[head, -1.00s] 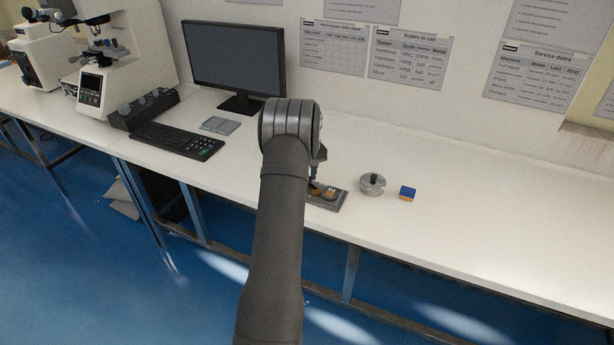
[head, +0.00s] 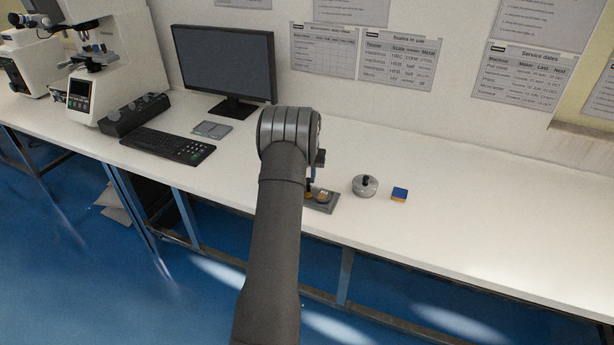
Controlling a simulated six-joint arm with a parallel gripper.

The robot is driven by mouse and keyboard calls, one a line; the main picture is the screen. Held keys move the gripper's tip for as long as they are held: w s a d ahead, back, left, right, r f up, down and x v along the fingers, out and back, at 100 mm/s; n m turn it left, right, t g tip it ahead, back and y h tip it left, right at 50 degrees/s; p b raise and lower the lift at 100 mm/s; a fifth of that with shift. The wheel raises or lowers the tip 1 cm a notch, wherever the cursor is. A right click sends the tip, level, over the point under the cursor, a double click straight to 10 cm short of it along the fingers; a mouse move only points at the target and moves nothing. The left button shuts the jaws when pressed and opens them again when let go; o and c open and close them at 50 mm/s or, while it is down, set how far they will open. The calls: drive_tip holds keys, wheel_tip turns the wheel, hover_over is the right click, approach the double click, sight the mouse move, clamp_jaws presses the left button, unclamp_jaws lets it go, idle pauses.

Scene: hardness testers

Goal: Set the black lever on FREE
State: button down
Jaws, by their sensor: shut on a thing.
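My gripper (head: 311,178) is mostly hidden behind my own forearm and wrist. Only a narrow dark and bluish part shows, just right of the wrist, low over the left part of a small grey plate (head: 328,208). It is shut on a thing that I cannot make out. The plate lies on the bench and bears a round orange-topped piece (head: 322,196). Another small orange patch shows by the gripper. I cannot pick out the black lever or any FREE mark; the left part of the plate is covered by my arm.
Right of the plate stand a round metal piece with a black knob (head: 364,186) and a blue-and-orange block (head: 399,194). A keyboard (head: 167,146), grey pad (head: 212,129), monitor (head: 223,63) and white tester (head: 108,70) stand left. The bench (head: 480,220) is clear at right.

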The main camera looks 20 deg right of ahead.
idle(0.4)
drive_tip(key=c, duration=1.3)
unclamp_jaws()
wheel_tip(320, 180, up, 18)
drive_tip(key=shift+f, duration=0.25)
wheel_tip(320, 180, down, 18)
drive_tip(key=shift+r, duration=0.25)
drive_tip(key=shift+r, duration=0.1)
